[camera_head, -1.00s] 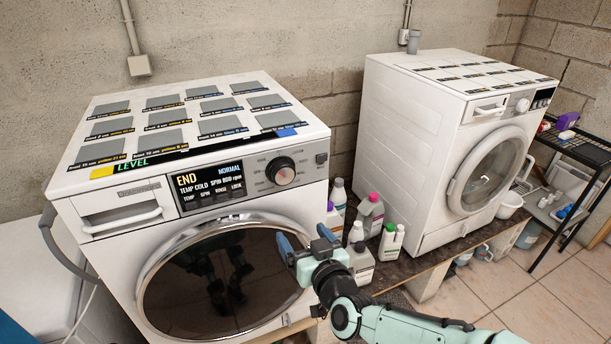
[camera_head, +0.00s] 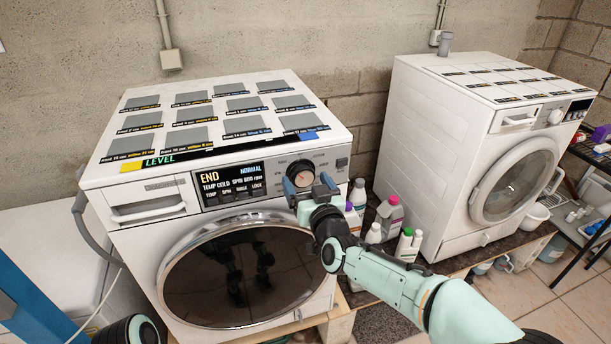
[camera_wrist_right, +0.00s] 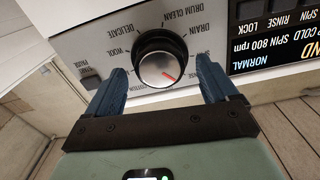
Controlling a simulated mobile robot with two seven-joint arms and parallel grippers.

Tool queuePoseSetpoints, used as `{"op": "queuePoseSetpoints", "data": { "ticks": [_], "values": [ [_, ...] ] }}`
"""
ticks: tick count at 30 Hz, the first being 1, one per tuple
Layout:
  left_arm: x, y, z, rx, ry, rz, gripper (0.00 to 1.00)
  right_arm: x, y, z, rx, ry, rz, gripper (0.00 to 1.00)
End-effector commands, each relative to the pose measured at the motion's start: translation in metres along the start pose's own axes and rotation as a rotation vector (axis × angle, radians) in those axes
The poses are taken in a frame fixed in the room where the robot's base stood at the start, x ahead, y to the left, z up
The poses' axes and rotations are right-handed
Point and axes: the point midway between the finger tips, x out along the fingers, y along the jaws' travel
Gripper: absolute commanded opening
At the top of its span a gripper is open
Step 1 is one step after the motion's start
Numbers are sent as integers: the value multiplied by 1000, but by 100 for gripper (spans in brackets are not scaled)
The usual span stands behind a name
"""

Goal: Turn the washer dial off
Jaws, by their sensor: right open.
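The washer dial (camera_head: 301,172) is a black knob with a silver face on the front panel of the left washer (camera_head: 150,165). In the right wrist view the dial (camera_wrist_right: 161,60) shows a short red mark toward the lower right of its face, with labels such as DRAIN, WOOL and DELICATE around it. My right gripper (camera_head: 309,186) is open in front of the dial. In the wrist view its two blue fingers (camera_wrist_right: 158,88) lie on either side of the dial, with visible gaps. The display (camera_head: 232,180) reads END and NORMAL. My left gripper is not seen.
A second white machine (camera_head: 430,150) stands to the right. Several bottles (camera_head: 388,213) stand between the machines, close to my right arm. The round glass door (camera_head: 240,275) lies below the panel, and a detergent drawer (camera_head: 150,208) is at its left.

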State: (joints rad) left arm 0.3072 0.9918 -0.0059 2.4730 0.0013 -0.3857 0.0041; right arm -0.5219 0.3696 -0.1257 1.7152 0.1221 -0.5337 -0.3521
Motion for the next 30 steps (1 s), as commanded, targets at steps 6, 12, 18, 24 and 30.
{"op": "queuePoseSetpoints", "data": {
  "ticks": [6, 12, 18, 24, 30],
  "values": [
    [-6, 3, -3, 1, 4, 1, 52, 14, 0, 0, 1, 0, 0, 86],
    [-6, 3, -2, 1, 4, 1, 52, 14, 0, 1, 1, -1, 0, 86],
    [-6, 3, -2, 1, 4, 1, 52, 14, 0, 0, 1, 0, 0, 38],
    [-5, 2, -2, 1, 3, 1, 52, 14, 0, 1, 5, 0, 0, 30],
    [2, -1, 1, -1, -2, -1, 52, 13, 0, 2, 54, 0, 0, 30]
  ]
}}
